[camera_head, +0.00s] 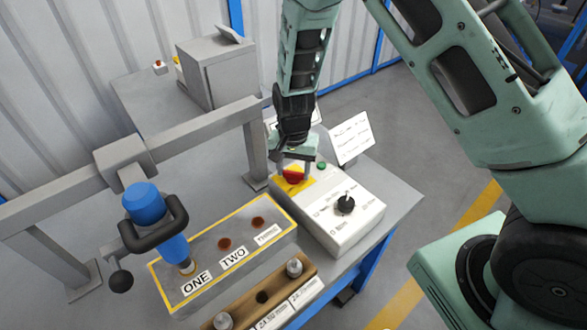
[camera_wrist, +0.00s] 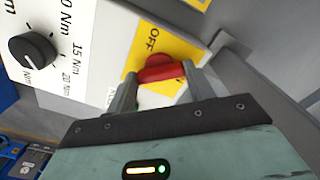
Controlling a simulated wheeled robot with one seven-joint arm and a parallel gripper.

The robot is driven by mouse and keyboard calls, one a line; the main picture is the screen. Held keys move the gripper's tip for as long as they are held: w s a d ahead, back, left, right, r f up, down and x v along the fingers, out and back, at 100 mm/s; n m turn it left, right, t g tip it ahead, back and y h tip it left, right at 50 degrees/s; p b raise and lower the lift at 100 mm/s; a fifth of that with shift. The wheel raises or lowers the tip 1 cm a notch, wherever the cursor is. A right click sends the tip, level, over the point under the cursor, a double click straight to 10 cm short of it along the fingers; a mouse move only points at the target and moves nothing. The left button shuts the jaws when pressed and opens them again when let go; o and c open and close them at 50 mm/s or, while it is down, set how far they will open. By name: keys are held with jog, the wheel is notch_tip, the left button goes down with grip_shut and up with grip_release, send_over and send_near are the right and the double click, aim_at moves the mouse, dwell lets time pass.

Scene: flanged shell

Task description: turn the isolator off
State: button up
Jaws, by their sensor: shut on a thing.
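The isolator's red handle (camera_head: 294,176) sits on a yellow plate on the white control box (camera_head: 348,222). In the wrist view the red handle (camera_wrist: 162,70) lies roughly crosswise, with the word OFF on the yellow plate (camera_wrist: 178,42) beside it. My gripper (camera_wrist: 162,88) has one finger at each end of the handle and is shut on it. In the head view my gripper (camera_head: 293,164) reaches down onto the handle from above. Other markings on the plate are hidden by the handle and fingers.
The box also carries a black torque knob (camera_head: 345,204) and a green button (camera_head: 321,166). A white sign (camera_head: 351,138) stands behind it. A blue tool (camera_head: 147,222) hangs left over a grey block labelled ONE and TWO. A grey frame (camera_head: 190,135) stands behind the block.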

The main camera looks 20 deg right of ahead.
aim_at(294, 172)
jog(key=n, duration=0.5)
jog(key=shift+n+b, duration=0.35)
jog(key=shift+n, duration=2.15)
jog(key=o, duration=1)
jog(key=shift+r, duration=0.1)
notch_tip(294, 172, up, 17)
jog(key=shift+r+b, duration=0.15)
jog(key=shift+b, duration=0.6)
